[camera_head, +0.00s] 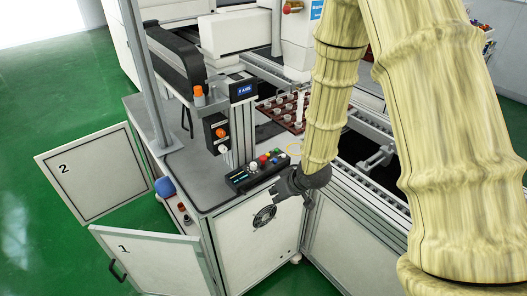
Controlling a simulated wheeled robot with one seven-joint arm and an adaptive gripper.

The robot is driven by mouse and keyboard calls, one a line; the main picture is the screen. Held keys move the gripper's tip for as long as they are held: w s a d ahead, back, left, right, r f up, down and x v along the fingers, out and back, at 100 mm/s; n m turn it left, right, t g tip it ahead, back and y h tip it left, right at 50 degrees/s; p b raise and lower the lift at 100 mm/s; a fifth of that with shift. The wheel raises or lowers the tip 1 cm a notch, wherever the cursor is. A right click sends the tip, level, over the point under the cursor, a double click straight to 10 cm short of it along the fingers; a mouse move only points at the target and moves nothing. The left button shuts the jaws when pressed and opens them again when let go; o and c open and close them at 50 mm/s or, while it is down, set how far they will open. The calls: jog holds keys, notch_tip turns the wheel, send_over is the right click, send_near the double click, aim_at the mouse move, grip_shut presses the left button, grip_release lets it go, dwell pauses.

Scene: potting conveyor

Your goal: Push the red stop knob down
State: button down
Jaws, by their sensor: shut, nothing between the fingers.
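My dark gripper (278,191) is shut and empty at the end of my arm, by the front edge of the machine table. It is small here, and its fingertips are hard to make out. A black control box (248,178) with several coloured knobs stands on the table just behind and left of it. One of these is a red knob (263,158), apart from the gripper. Another small red knob (181,207) sits on the table's left side, below a blue rounded part (165,187). A further red knob (292,7) is on the white machine at the back.
A dark red tray (290,108) with several pale pieces lies further back. Two cabinet doors, marked 1 (150,262) and 2 (97,172), stand open at the left. My arm hides part of the conveyor at the right.

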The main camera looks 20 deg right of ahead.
jog(key=w+d+r+n+t, duration=0.1)
jog(key=w+r, duration=0.3)
jog(key=r, duration=0.5)
jog(key=w+d+r+t, duration=0.1)
jog(key=w+r, duration=0.3)
jog(key=r, duration=0.4)
jog(key=shift+w+d+r+n+b, duration=0.15)
jog(key=shift+d+r+n+b, duration=0.15)
jog(key=shift+r+n+b, duration=0.1)
jog(key=shift+f, duration=0.1)
jog(key=p, duration=0.2)
send_over(263, 158)
notch_tip(263, 158, down, 8)
jog(key=shift+r, duration=0.1)
jog(key=shift+f+p, duration=0.4)
jog(key=shift+f, duration=1.15)
